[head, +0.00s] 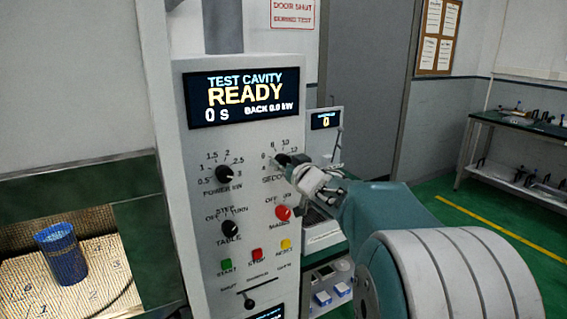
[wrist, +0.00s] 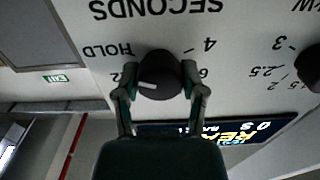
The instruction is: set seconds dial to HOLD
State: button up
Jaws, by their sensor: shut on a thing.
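The seconds dial is a black round knob (wrist: 160,75) on the white panel, above the word SECONDS in the head view; the wrist view is upside down. My gripper (wrist: 158,92) is shut on the knob, one finger on each side of it. The knob's white pointer mark faces left and slightly down in the wrist view, toward the left finger and below the HOLD label (wrist: 107,50). The left finger partly covers the numbers there. In the head view my gripper (head: 291,164) covers much of the dial.
The display (head: 244,97) reads READY, 0 s, BACK 0.0 kW. Close by are the power knob (head: 224,174), the table knob (head: 230,228), the red mains knob (head: 283,212) and green, red and yellow buttons. A blue cup (head: 62,254) stands in the cavity at left.

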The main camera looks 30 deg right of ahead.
jog(key=shift+f, duration=0.35)
jog(key=o, duration=1.2)
jog(key=shift+c, duration=0.2)
jog(key=shift+r, duration=0.1)
jog(key=shift+r, duration=0.1)
jog(key=s, duration=1.2)
jog(key=shift+d, duration=0.15)
